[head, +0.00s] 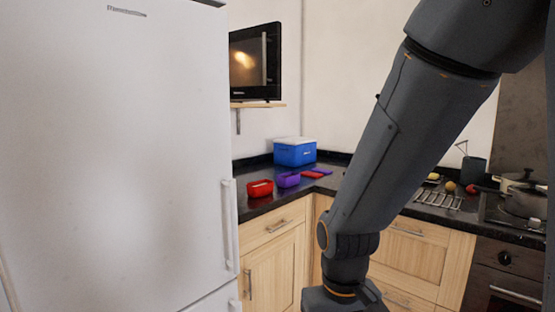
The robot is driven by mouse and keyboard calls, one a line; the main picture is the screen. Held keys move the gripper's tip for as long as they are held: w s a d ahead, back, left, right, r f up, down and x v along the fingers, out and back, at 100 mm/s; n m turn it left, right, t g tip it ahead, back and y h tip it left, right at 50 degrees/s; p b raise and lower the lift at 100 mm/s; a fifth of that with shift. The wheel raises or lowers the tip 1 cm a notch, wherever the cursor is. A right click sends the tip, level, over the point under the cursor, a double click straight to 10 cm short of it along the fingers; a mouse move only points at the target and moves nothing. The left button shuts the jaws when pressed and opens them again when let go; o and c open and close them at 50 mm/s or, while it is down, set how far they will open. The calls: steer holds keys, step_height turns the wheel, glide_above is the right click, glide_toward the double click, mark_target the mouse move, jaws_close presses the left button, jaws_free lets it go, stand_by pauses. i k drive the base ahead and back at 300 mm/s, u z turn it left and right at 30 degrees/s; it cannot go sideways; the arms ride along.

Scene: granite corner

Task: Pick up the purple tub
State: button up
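A small purple tub (289,180) stands on the dark granite counter (260,205), just right of a red tub (260,188) and in front of a blue box with a white lid (295,152). My arm comes down from the top right and crosses the right half of the head view. Its lower end is at the bottom edge, to the right of the purple tub and nearer to the camera. The fingers of my gripper are out of the picture.
A white fridge (115,150) fills the left side, close to the counter's left end. Flat red and purple items (316,173) lie right of the purple tub. A wire rack (438,199), pots (522,195) and a stove are at the right. A microwave (255,62) sits on a wall shelf.

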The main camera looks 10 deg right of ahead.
mark_target(290, 179)
steer(key=z, duration=0.4)
steer(key=i, duration=2.25)
steer(key=u, duration=0.4)
